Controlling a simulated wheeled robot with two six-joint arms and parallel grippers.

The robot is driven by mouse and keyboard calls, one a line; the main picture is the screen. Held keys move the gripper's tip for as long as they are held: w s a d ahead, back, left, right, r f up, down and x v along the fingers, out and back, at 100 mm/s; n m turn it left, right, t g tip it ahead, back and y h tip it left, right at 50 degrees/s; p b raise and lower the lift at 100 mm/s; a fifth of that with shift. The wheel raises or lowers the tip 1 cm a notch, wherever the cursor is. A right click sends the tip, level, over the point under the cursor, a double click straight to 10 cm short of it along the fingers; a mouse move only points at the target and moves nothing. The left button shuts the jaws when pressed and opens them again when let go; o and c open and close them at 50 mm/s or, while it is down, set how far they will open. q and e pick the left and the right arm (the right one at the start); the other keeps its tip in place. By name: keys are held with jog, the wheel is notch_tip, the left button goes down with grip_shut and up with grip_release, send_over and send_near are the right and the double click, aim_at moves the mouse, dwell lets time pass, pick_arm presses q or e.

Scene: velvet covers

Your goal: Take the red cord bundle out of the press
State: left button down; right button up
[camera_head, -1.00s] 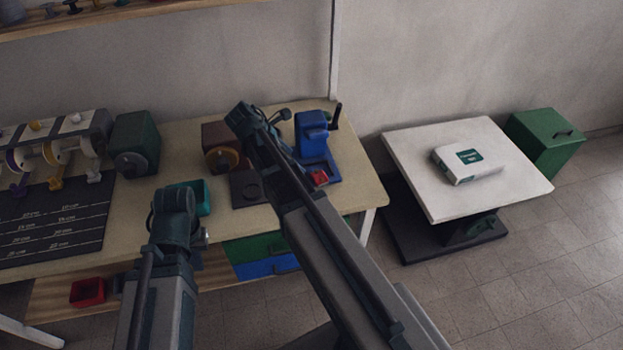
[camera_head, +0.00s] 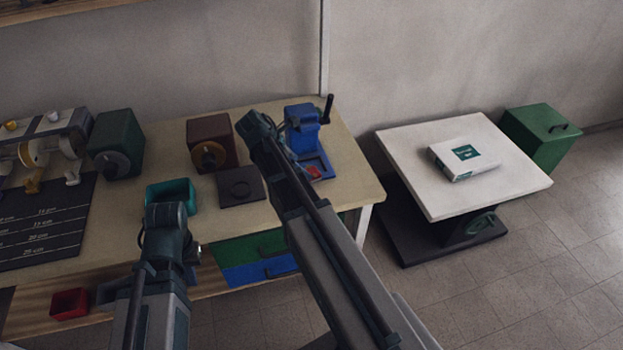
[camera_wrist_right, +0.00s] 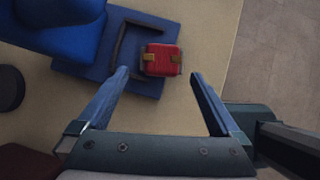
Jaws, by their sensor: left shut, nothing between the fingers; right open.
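The red cord bundle (camera_head: 314,172) lies on the base plate of the blue press (camera_head: 303,130), at the bench's right part. In the right wrist view the bundle (camera_wrist_right: 161,60) is a red block with tan bands, beside a dark bracket on the blue plate (camera_wrist_right: 148,88). My right gripper (camera_wrist_right: 160,78) is open, its two fingers spread below the bundle in that picture, not closed on it. In the head view the right gripper (camera_head: 254,122) is left of the press and its fingers are hidden. My left gripper (camera_head: 166,214) is shut and empty at the bench's front edge; its fingertips are hard to make out.
A teal open box (camera_head: 180,188), a dark square plate (camera_head: 240,186) and a maroon box with a knob (camera_head: 210,140) stand left of the press. A green box (camera_head: 117,142) and a spool rack (camera_head: 45,145) are further left. A white table (camera_head: 410,155) stands right, across a gap.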

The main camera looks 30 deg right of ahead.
aim_at(308, 171)
jog(key=b+x, duration=0.4)
jog(key=x, duration=0.1)
jog(key=shift+s+d, duration=0.1)
jog(key=shift+d, duration=0.05)
jog(key=c, duration=1.2)
jog(key=shift+r+p, duration=0.7)
jog(key=shift+r, duration=0.15)
jog(key=shift+s+r+p, duration=0.2)
jog(key=shift+r+p, duration=0.4)
jog(key=shift+p, duration=0.05)
jog(key=shift+s+r+p, duration=0.15)
jog(key=shift+r+p, duration=0.45)
jog(key=shift+r, duration=0.05)
jog(key=s+d, duration=0.4)
jog(key=s, duration=1.1)
jog(key=shift+r+p, duration=0.45)
